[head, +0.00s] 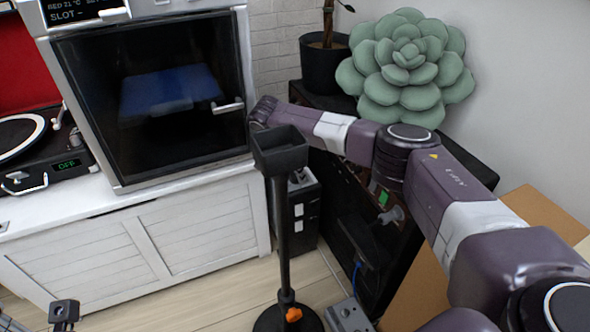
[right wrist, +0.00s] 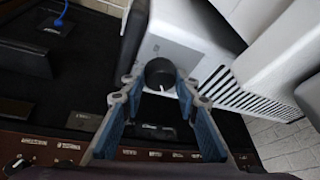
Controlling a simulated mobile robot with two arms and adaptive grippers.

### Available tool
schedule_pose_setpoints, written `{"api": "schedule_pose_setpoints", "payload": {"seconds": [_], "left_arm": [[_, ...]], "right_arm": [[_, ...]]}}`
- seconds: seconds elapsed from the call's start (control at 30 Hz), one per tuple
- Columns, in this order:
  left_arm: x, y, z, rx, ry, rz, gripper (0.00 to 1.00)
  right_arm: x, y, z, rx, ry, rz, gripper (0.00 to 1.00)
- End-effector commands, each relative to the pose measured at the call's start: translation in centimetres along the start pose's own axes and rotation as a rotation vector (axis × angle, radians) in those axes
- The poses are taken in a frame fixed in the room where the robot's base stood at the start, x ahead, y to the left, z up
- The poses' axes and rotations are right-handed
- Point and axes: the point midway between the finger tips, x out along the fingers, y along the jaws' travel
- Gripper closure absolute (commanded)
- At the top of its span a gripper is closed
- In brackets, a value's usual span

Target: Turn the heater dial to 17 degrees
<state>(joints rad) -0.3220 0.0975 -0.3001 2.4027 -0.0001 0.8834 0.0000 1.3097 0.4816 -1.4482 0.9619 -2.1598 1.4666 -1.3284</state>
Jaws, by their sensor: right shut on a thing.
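The heater (right wrist: 185,38) is a pale box with a row of dark vent slots, seen close in the right wrist view. Its round black dial (right wrist: 160,72) has a short white mark at its lower edge in that picture. My right gripper (right wrist: 155,88) has its blue-padded fingers on either side of the dial, shut on it. No degree numbers are readable. In the head view my right arm reaches in from the right, and its fingers and the dial cannot be made out.
A black tray on a stand (head: 283,235) rises near my right wrist. A glass-fronted machine (head: 165,110) stands on the white cabinet (head: 190,200). A dark shelf unit (head: 345,205) and a green succulent cushion (head: 405,65) are close to my right arm. A cardboard box (head: 550,212) is at right.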

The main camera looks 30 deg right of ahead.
Motion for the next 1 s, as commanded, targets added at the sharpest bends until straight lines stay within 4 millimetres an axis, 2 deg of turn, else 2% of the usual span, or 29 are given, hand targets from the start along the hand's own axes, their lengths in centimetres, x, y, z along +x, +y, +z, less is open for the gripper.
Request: {"api": "schedule_pose_setpoints", "payload": {"seconds": [0.53,0.57,0.7,1.0], "left_arm": [[-0.07,0.02,-0.06,-0.001,-0.003,-0.001,1.0],[-0.07,0.02,-0.06,-0.001,-0.003,-0.001,1.0],[-0.08,0.02,-0.05,-0.001,-0.003,-0.001,1.0],[-0.07,-0.06,0.0,0.001,-0.006,-0.003,1.0]], "right_arm": [[-0.05,-0.1,-0.13,0.027,0.003,0.007,0.95],[-0.05,-0.1,-0.13,0.027,0.003,0.007,0.7],[-0.05,-0.08,-0.12,0.026,0.002,0.008,0.55],[-0.16,-0.07,-0.06,0.025,0.002,0.009,0.54]]}}
